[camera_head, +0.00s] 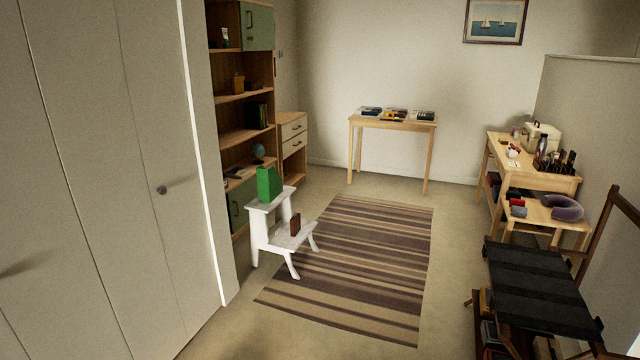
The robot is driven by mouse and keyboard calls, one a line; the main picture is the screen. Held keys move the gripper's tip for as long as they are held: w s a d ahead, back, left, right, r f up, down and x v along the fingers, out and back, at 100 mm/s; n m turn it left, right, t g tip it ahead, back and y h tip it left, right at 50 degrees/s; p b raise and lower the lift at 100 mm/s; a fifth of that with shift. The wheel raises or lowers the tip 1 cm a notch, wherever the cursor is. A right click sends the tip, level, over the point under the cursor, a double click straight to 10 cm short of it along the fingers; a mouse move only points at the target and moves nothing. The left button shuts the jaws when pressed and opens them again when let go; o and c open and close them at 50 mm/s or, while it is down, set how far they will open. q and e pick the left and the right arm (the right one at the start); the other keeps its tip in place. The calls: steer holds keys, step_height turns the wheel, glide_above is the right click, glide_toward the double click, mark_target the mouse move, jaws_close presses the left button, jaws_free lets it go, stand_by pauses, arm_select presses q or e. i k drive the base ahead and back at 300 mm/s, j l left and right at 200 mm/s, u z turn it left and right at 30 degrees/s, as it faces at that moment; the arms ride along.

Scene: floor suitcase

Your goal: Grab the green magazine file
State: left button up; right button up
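The green magazine file (269,184) stands upright on the top step of a white step stool (268,204), left of the middle of the head view. A small brown item (295,224) stands on the lower step of the stool. Neither of my grippers shows in this view, so I cannot see whether they are open or shut. The magazine file stands apart from anything of mine that I can see.
A striped rug (365,262) lies right of the stool. White closet doors (110,180) fill the left. A wooden bookshelf (243,135) stands behind the stool. A luggage rack with dark straps (530,285) stands at the right. The floor in front is clear.

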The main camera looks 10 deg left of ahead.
mark_target(269, 183)
steer(key=i+j+u, duration=0.1)
steer(key=i+u, duration=0.2)
steer(key=i, duration=0.8)
steer(key=i+l+u, duration=0.15)
steer(key=i+u, duration=0.15)
steer(key=i, duration=0.8)
